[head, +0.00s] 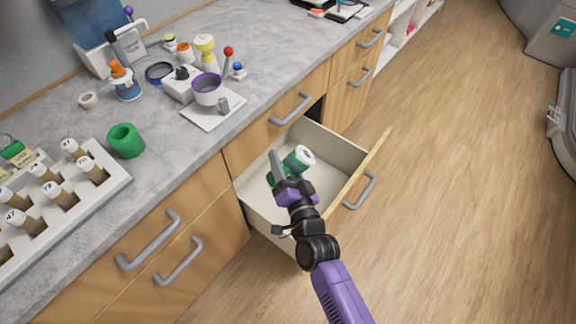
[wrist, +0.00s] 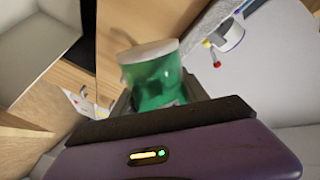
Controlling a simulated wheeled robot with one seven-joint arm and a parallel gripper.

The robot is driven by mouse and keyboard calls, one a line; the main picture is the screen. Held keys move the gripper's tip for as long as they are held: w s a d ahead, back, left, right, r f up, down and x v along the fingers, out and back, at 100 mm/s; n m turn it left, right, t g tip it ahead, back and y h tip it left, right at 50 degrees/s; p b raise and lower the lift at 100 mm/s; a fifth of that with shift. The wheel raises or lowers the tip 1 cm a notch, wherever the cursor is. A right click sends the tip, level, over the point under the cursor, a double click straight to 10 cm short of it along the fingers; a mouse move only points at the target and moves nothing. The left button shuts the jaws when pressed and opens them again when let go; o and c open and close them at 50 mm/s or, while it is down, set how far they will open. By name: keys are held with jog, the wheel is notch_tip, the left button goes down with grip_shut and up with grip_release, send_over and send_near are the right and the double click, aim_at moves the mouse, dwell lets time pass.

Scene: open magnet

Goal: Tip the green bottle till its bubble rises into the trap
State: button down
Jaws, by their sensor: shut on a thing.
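The green bottle (head: 299,158) is in my gripper (head: 284,170) above the open drawer, its white end pointing up and to the right in the head view. In the wrist view the green bottle (wrist: 155,80) is see-through green with a white end at the top, and a dark jaw covers its lower part. My gripper is shut on it. The bottle looks tilted. I cannot make out a bubble or a trap in either view.
The open drawer (head: 352,153) sticks out below the grey counter (head: 163,150).

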jog(key=a+n+p, duration=0.1)
jog(key=n+p, duration=0.1)
jog(key=a+r+n+p, duration=0.1)
jog(key=n+p, duration=0.1)
jog(key=n, duration=0.1)
jog(key=s+a+n+p, duration=0.1)
jog(key=a+n+p, duration=0.1)
jog(key=p, duration=0.1)
jog(key=shift+s+r+n, duration=0.1)
jog(key=shift+r+n, duration=0.2)
jog(key=shift+r, duration=0.05)
jog(key=shift+d+n, duration=0.1)
jog(key=shift+n, duration=0.6)
